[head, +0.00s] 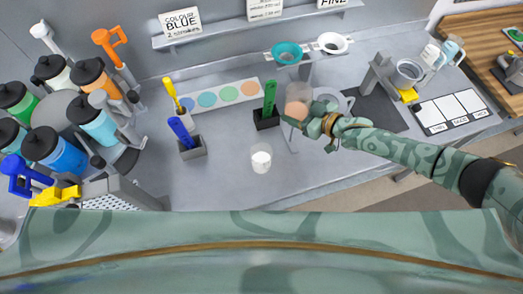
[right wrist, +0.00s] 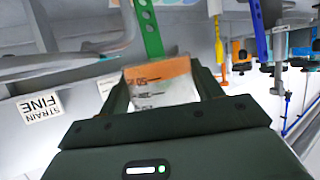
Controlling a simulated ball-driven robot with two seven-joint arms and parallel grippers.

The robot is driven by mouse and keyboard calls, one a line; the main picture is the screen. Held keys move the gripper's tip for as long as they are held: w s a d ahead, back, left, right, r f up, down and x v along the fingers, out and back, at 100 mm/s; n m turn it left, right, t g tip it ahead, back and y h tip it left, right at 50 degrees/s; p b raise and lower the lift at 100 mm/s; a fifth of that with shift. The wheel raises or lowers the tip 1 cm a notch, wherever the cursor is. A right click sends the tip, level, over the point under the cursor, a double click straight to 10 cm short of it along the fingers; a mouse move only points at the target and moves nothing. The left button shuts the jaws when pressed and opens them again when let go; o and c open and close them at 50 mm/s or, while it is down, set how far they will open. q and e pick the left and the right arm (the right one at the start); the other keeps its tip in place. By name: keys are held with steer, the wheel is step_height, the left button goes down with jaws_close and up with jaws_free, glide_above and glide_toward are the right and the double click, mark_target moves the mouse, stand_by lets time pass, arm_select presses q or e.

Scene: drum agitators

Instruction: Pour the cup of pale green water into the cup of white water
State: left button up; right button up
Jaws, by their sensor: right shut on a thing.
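My right gripper (head: 303,121) is shut on a clear cup (head: 298,97) and holds it up behind and to the right of the white cup, beside the green-handled tool. The water in the held cup looks peach-orange, not pale green. The right wrist view shows this cup (right wrist: 160,84) between the two dark fingers, with its orange contents and printed marks. The cup of white water (head: 261,160) stands upright on the grey bench, in front of the held cup and apart from it. I see no cup of pale green water. My left gripper is not in view.
A green tool in a dark holder (head: 267,118) stands close left of the held cup. Blue (head: 188,143) and yellow (head: 176,98) tools stand farther left. A colour strip (head: 220,96) lies behind. Drum agitators (head: 75,110) fill the left. The bench around the white cup is clear.

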steer(key=shift+a+r+p, duration=0.1)
steer(key=shift+r+p, duration=0.15)
steer(key=shift+p, duration=0.2)
steer(key=shift+s+r+n+h+p, duration=0.35)
steer(key=shift+n+p, duration=0.25)
steer(key=shift+p, duration=0.2)
steer(key=shift+a+f+h, duration=0.15)
steer(key=shift+f+h, duration=0.1)
steer(key=shift+a+f+n+t, duration=0.1)
steer(key=shift+f+n+t, duration=0.15)
steer(key=shift+n+t, duration=0.35)
steer(key=shift+s+a+f+n+h, duration=0.2)
steer(key=shift+s+a+n+h, duration=0.05)
steer(key=shift+n+h, duration=0.3)
steer(key=f+b, duration=0.1)
steer(key=n+b, duration=0.1)
steer(key=shift+a+f+t+h+b, duration=0.3)
steer(key=shift+f+h+b, duration=0.05)
steer(key=shift+f+b, duration=0.05)
steer(key=shift+s+f+b, duration=0.1)
steer(key=shift+f+b, duration=0.15)
steer(key=shift+b, duration=0.15)
steer(key=shift+s+r+n+t+b, duration=0.1)
steer(key=shift+n+t+b, duration=0.2)
steer(key=shift+n+b, duration=0.1)
steer(key=shift+n+h+b, duration=0.25)
steer(key=shift+h+b, duration=0.15)
steer(key=shift+b, duration=0.1)
steer(key=shift+r, duration=0.15)
